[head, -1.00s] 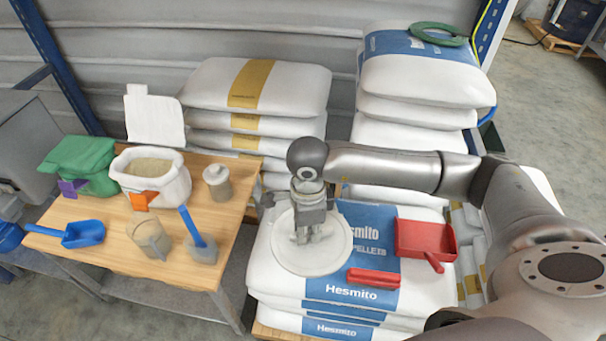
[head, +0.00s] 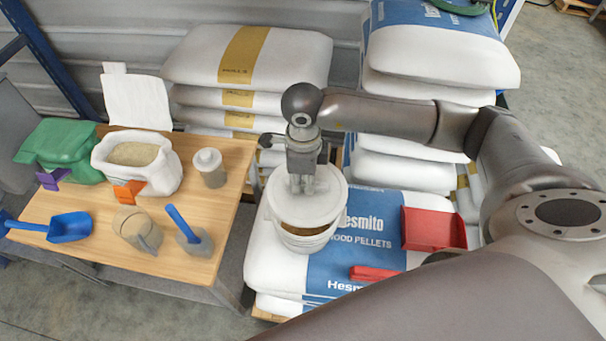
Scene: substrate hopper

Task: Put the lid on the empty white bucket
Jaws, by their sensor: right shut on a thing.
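My right gripper (head: 308,188) points down and is shut on the round white lid (head: 326,206). The white bucket (head: 304,244) stands on the pellet sacks, directly below the lid in the picture. The lid hides the back of its mouth. A brownish strip shows inside the front of the bucket, between its front rim and the lid edge, so the lid is not flush there. I cannot tell if the lid touches the rim at the back. My left gripper is not in view.
A red dustpan (head: 432,229) and red brush (head: 374,273) lie on the sacks (head: 384,205) right of the bucket. The wooden table (head: 88,204) at left holds an open bag, a jar, scoops and a jug. Taller sack stacks (head: 248,58) stand behind.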

